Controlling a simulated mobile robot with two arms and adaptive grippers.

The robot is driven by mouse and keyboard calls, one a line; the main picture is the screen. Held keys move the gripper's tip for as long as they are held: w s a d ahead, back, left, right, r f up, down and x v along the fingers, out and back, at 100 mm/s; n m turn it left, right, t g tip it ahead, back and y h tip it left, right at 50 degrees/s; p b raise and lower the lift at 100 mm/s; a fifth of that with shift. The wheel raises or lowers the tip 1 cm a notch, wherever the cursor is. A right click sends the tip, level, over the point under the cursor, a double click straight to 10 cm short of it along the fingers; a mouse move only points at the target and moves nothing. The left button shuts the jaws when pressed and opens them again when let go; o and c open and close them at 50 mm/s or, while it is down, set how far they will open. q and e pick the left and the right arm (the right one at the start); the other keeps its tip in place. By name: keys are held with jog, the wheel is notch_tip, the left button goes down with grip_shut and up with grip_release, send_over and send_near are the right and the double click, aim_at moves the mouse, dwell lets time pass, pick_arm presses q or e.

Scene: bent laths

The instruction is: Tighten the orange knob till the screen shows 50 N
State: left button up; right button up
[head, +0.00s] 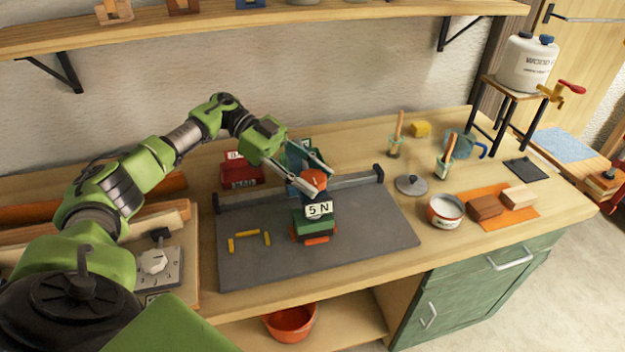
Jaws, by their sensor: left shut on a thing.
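The clamp (314,228) is a dark green body with orange parts at its base, standing on the grey board. Its small white screen (319,209) reads 5 N and faces me. The orange knob (309,174) is on top of the clamp and is partly hidden by fingers. My left gripper (319,181) reaches in from the upper left, with its two pale fingers on either side of the knob, shut on it. My right gripper is not in view.
A raised grey bar (345,183) runs along the back of the board (385,230). Yellow pieces (249,240) lie on the board's left. A red box (241,169) stands behind. A white pot (445,209) and wood blocks (485,208) are right. The board's right part is clear.

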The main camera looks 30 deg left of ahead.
aim_at(313, 176)
pick_arm(q)
jog(key=shift+m+g+b, duration=1.2)
jog(key=shift+m+g, duration=0.3)
jog(key=shift+g, duration=0.3)
jog(key=o, duration=1.1)
jog(key=shift+o, duration=0.2)
jog(key=shift+r, duration=0.1)
notch_tip(313, 176, up, 10)
jog(key=shift+f, duration=0.1)
